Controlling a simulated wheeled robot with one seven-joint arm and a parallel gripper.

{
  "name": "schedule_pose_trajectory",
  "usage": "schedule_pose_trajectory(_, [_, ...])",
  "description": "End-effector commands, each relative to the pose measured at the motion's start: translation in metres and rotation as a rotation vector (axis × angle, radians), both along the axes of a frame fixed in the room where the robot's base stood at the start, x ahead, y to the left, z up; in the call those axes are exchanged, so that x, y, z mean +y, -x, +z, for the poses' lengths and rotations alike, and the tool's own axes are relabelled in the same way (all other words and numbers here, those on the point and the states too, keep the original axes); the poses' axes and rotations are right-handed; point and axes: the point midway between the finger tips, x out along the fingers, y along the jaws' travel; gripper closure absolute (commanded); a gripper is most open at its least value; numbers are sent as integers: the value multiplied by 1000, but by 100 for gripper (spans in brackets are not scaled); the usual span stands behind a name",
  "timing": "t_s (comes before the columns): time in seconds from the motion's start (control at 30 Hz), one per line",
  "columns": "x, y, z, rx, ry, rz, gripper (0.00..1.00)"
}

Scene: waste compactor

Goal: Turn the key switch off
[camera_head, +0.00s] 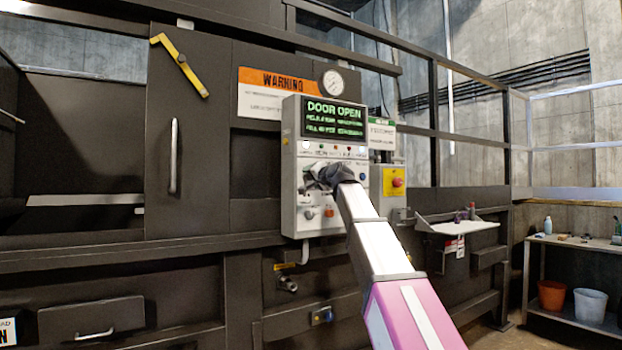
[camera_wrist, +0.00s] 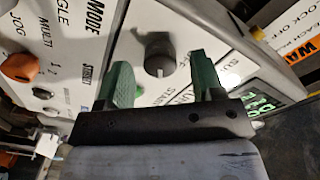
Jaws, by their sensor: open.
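In the wrist view my gripper (camera_wrist: 164,82) has two green fingers spread apart. A dark round knob (camera_wrist: 160,55) shows between and just beyond the fingertips. Contact cannot be told, and neither can whether this knob is the key switch. An orange knob (camera_wrist: 19,66) sits at the left, near the lettering MODE, MULTI and JOG.
A yellow box with a red button (camera_head: 397,182) is right of the control box. A small shelf (camera_head: 470,227) juts out further right. A door with an upright handle (camera_head: 173,156) is on the left. A workbench with buckets (camera_head: 590,305) stands at far right.

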Motion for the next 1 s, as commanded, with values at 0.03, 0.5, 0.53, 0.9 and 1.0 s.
schedule_pose_trajectory(0.03, [4, -8, 1, 0, 0, 0, 39])
schedule_pose_trajectory(0.5, [8, -13, 0, 0, 0, 0, 68])
schedule_pose_trajectory(0.53, [8, -13, 0, 0, 0, 0, 78])
schedule_pose_trajectory(0.9, [8, -13, 0, -15, 23, -1, 88])
schedule_pose_trajectory(1.0, [8, -13, 0, -35, 52, 0, 88])
